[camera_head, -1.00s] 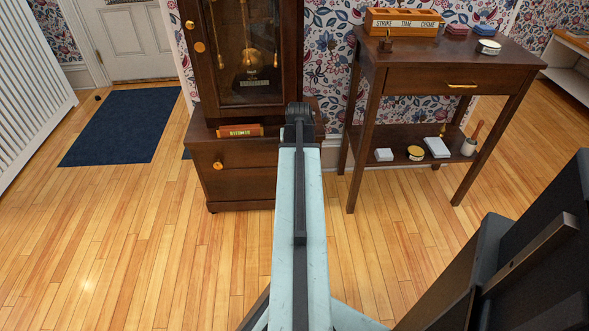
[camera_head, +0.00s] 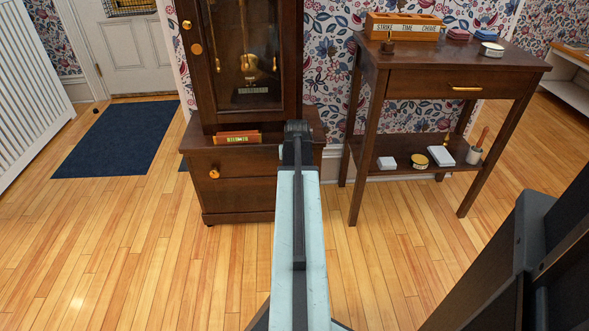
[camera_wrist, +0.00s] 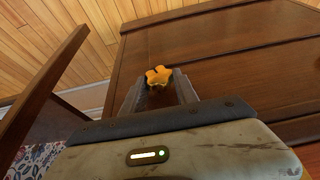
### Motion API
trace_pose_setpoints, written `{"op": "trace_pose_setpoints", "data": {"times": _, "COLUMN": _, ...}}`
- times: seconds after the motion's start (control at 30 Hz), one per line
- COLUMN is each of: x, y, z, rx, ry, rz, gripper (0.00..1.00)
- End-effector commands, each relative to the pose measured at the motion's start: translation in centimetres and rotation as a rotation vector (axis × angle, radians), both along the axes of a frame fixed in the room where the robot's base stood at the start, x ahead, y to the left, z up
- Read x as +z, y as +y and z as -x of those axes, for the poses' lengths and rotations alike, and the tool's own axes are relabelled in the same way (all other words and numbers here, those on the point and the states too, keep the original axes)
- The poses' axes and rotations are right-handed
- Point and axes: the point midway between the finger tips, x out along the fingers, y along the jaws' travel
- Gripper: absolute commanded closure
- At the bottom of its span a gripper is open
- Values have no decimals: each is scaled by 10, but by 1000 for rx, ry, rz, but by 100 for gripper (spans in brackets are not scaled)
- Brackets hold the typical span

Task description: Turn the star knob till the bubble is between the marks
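The orange star knob (camera_wrist: 158,77) shows in the wrist view against dark brown wood. My gripper (camera_wrist: 158,88) has its two grey fingers apart, one on each side of the knob, with gaps beside it. I cannot tell how deep the knob sits between the fingertips. In the head view my arm reaches to the right part of the tall clock's base (camera_head: 240,195), and its end hides the knob and the fingers. I cannot make out a bubble or marks in either view.
A red labelled item (camera_head: 238,137) lies on the base ledge below the clock's glass door (camera_head: 252,60). A side table (camera_head: 420,85) with small items stands to the right. A blue mat (camera_head: 118,140) lies left. The wooden floor in front is open.

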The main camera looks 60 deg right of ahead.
Motion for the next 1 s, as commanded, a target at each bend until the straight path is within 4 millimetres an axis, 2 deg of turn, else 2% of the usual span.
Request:
{"op": "trace_pose_setpoints", "data": {"times": 0.03, "x": 0, "y": 0, "z": 0, "rx": 0, "ry": 1, "rz": 1, "gripper": 82}}
{"op": "trace_pose_setpoints", "data": {"times": 0.1, "x": 0, "y": 0, "z": 0, "rx": 1, "ry": 1, "rz": 1, "gripper": 100}}
{"op": "trace_pose_setpoints", "data": {"times": 0.57, "x": -2, "y": 3, "z": -3, "rx": 3, "ry": 92, "rz": 62, "gripper": 100}}
{"op": "trace_pose_setpoints", "data": {"times": 1.0, "x": -9, "y": 7, "z": -9, "rx": 4, "ry": 392, "rz": 276, "gripper": 100}}
